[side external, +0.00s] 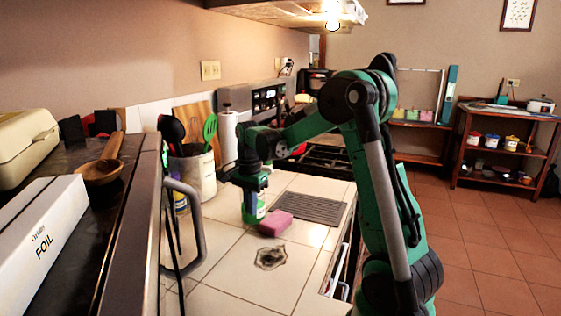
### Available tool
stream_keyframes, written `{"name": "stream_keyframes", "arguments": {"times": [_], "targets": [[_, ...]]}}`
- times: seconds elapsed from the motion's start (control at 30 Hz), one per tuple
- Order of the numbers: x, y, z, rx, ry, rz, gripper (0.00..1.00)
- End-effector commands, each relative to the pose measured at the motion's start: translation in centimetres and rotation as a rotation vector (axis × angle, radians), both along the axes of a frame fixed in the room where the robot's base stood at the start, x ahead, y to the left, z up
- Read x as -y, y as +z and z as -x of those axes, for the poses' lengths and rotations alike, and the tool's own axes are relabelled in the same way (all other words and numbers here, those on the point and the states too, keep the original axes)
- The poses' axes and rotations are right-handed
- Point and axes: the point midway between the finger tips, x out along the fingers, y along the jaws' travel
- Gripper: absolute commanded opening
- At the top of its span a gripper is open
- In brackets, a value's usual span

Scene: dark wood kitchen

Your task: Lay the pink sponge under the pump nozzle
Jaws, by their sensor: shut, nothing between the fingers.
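The pink sponge (276,223) lies on the pale tiled counter, just right of and in front of a green bottle with a whitish label (259,209). The two appear close together; I cannot tell whether they touch. My gripper (250,190) points down at the bottle's top, left of and above the sponge. It is shut with nothing held. It covers the bottle's upper part, so the pump nozzle does not show clearly. I cannot tell whether the sponge is under the nozzle or whether my fingers touch the bottle.
A dark ribbed mat (310,208) lies right of the sponge. A small ornate metal piece (270,257) sits on the tiles in front. A utensil crock (193,172) and a paper roll (228,138) stand at the back left. The front tiles are mostly clear.

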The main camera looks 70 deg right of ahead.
Motion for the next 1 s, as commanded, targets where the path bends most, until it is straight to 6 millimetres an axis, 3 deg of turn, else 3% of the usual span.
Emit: {"name": "stream_keyframes", "arguments": {"times": [0.43,0.7,1.0], "targets": [[0.0,-8.9,0.0,0.001,0.001,0.000,0.00],[3.3,-8.9,0.6,0.001,-0.001,0.001,0.00],[3.9,-8.9,0.7,0.001,0.001,0.001,0.00]]}}
